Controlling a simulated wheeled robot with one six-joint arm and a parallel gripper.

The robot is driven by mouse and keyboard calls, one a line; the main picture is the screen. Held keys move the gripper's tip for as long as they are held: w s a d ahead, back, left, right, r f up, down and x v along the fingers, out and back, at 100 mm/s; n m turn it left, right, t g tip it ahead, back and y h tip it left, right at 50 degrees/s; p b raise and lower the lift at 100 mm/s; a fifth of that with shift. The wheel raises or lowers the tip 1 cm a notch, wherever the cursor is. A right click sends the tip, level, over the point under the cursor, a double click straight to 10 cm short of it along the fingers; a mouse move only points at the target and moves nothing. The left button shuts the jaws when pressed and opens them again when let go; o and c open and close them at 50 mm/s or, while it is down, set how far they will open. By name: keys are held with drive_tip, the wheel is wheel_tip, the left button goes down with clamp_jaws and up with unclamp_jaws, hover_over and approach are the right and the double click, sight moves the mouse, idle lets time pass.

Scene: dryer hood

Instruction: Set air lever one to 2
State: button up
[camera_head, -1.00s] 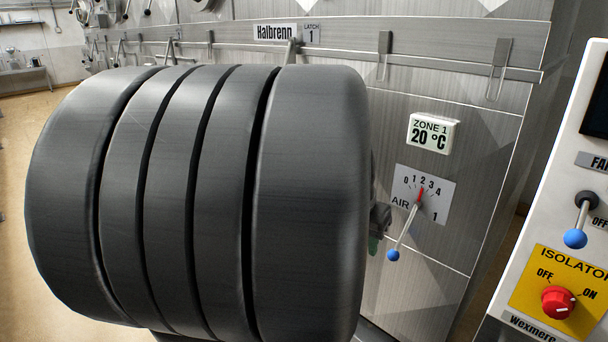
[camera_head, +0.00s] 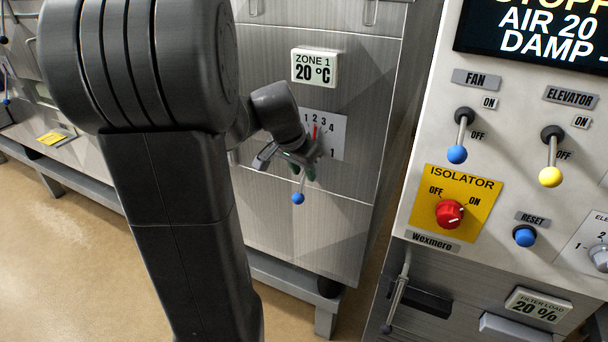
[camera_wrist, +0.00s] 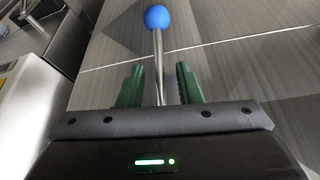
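The lever's blue knob (camera_head: 298,198) hangs below my gripper (camera_head: 299,168). In the wrist view, the blue knob (camera_wrist: 157,17) is beyond the fingertips and the thin metal shaft (camera_wrist: 158,62) runs between the two green fingers. My gripper (camera_wrist: 159,82) is open, with a gap visible on both sides of the shaft.
A Zone 1 display (camera_head: 314,68) reading 20 °C is above the plate. To the right, a control panel carries a fan lever (camera_head: 457,153), an elevator lever (camera_head: 550,176) and a red isolator knob (camera_head: 449,213). Open floor (camera_head: 60,240) lies at the left.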

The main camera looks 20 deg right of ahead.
drive_tip(key=shift+x, duration=1.2)
clamp_jaws()
drive_tip(key=shift+f, duration=0.1)
